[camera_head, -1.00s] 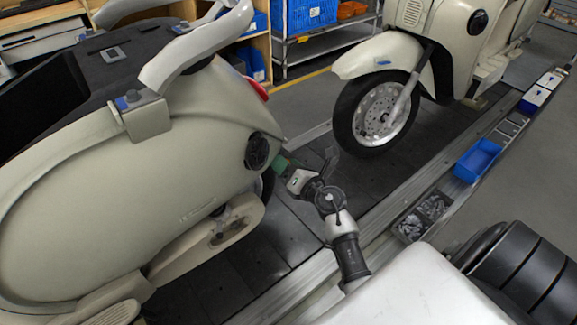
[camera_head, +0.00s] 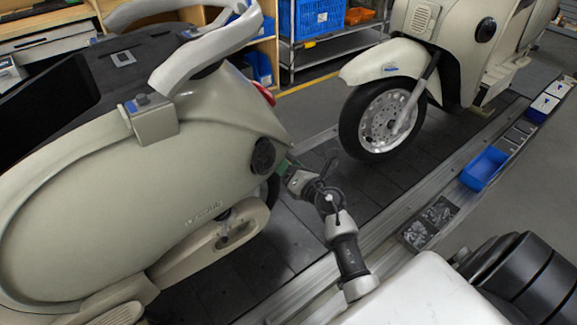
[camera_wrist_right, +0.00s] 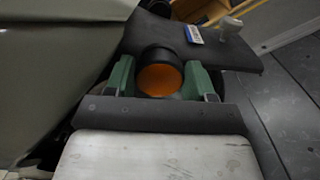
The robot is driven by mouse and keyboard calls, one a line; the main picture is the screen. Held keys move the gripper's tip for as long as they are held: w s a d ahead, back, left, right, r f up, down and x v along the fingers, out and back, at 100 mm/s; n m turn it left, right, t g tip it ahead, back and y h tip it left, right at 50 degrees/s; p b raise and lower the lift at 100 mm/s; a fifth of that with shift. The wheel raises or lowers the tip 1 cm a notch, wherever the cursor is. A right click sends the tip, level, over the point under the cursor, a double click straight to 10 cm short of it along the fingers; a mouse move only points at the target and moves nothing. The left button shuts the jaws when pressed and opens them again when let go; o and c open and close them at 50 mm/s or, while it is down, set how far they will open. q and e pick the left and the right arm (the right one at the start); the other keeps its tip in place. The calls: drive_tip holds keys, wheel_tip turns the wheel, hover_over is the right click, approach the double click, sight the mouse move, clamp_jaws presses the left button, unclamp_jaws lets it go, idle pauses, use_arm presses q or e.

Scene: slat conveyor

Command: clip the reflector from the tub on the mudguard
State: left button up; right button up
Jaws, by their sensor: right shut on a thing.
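My right gripper (camera_wrist_right: 163,80) has its green fingers shut on the round orange reflector (camera_wrist_right: 160,80), which has a black rim or housing. The dark mudguard (camera_wrist_right: 222,55) is just behind and beside it in the right wrist view, with a blue-and-white label and a pale knob on it. I cannot tell whether the reflector touches the mudguard. In the head view my right gripper (camera_head: 288,170) is at the rear of the near cream scooter (camera_head: 150,200), and the reflector is too small to make out. A blue tub (camera_head: 484,168) is at the right. My left gripper is not in view.
A second cream scooter (camera_head: 400,65) stands beyond, with its front wheel on the dark slat conveyor (camera_head: 320,150). A rail (camera_head: 455,190) along the conveyor's right side carries bins, including dark bins (camera_head: 430,222) of small parts. Shelves with blue crates (camera_head: 318,17) stand behind.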

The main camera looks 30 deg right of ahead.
drive_tip(key=shift+w, duration=0.15)
idle(0.4)
drive_tip(key=o, duration=1)
drive_tip(key=shift+s+d+r, duration=0.1)
drive_tip(key=shift+s+d, duration=0.1)
drive_tip(key=shift+s, duration=2.5)
drive_tip(key=shift+s+d, duration=0.2)
drive_tip(key=shift+s, duration=2.45)
